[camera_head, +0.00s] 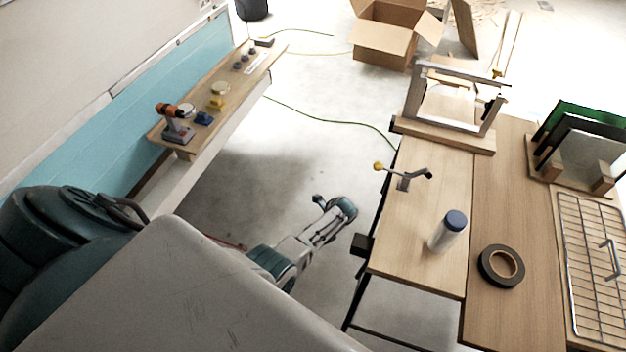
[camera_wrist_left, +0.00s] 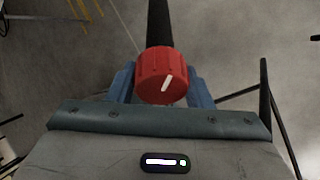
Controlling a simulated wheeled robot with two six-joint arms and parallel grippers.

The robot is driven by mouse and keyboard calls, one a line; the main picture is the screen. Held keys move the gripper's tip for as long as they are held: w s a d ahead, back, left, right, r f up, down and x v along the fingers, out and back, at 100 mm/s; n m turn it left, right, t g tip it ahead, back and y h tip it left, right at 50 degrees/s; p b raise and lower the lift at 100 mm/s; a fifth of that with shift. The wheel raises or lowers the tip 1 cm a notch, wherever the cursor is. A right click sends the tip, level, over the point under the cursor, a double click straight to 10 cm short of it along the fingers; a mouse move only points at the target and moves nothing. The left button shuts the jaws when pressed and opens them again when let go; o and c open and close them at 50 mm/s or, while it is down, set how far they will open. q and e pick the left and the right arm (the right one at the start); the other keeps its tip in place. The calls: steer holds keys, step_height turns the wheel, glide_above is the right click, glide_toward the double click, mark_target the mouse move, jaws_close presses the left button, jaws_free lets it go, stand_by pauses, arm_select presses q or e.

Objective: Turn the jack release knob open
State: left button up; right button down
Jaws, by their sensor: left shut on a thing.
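In the left wrist view, a round red knob (camera_wrist_left: 155,72) with ribbed sides and a short white mark on its face sits in front of me. The mark is near upright, its top leaning slightly right. My left gripper (camera_wrist_left: 160,88) has its blue fingers on both sides of the knob and is shut on it. A dark bar stands behind the knob. In the head view my arm reaches over the floor left of the workbench, but the knob cannot be made out there. My right gripper is not in view.
A wooden workbench (camera_head: 425,250) stands at right with a bottle (camera_head: 447,232), a tape roll (camera_head: 488,276) and a wire rack (camera_head: 597,260). A narrow shelf (camera_head: 235,75) with tools runs along the blue wall. An open cardboard box (camera_head: 381,43) sits behind. Floor between is mostly clear.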

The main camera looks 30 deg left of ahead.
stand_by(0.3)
arm_select(q)
steer(key=o, duration=1)
steer(key=v, duration=1.1)
steer(key=shift+f, duration=0.1)
